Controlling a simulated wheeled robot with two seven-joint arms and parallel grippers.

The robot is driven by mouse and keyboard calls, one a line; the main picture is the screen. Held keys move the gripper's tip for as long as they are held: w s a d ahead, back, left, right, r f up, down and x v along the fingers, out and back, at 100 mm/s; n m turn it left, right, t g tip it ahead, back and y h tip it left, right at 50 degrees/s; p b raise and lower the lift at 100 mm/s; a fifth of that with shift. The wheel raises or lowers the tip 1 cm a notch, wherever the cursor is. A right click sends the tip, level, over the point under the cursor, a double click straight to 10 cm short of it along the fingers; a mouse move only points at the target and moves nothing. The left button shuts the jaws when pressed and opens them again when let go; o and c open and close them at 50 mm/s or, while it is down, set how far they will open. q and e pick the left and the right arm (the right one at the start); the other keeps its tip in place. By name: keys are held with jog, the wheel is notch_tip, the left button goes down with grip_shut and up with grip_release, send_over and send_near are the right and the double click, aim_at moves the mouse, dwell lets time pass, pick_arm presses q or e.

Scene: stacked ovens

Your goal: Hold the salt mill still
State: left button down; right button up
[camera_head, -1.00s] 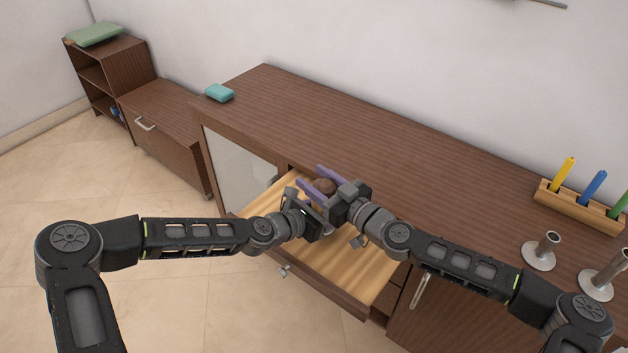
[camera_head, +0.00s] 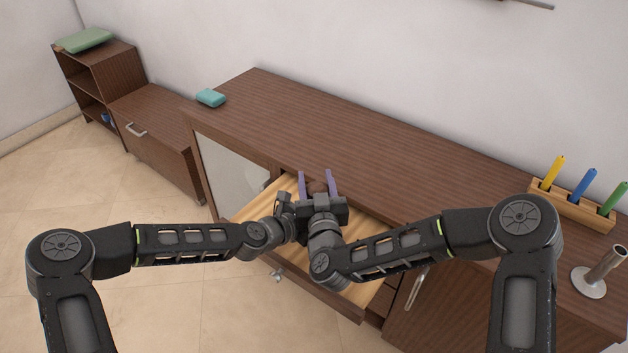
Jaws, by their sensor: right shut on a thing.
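The salt mill appears to be the brown rounded thing (camera_head: 317,187) at the open drawer, with only its top showing. My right gripper (camera_head: 317,180), with purple fingers, is shut on it, one finger on each side. The gripper's dark body hides the lower part of the brown thing, so I cannot see whether it touches the drawer floor. My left gripper (camera_head: 287,207) is just to the left, over the drawer, close against the right one. Its fingers are mostly hidden, so I cannot tell whether they touch the mill.
The wooden drawer (camera_head: 360,296) stands open below both arms. The brown counter top (camera_head: 390,150) is mostly clear. It carries a teal block (camera_head: 211,97), a wooden holder (camera_head: 572,207) with coloured sticks, and a metal stand (camera_head: 589,283). A low cabinet (camera_head: 155,130) stands at left.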

jog(key=shift+d, duration=0.1)
jog(key=o, duration=1.4)
jog(key=shift+c, duration=0.2)
notch_tip(320, 180, up, 10)
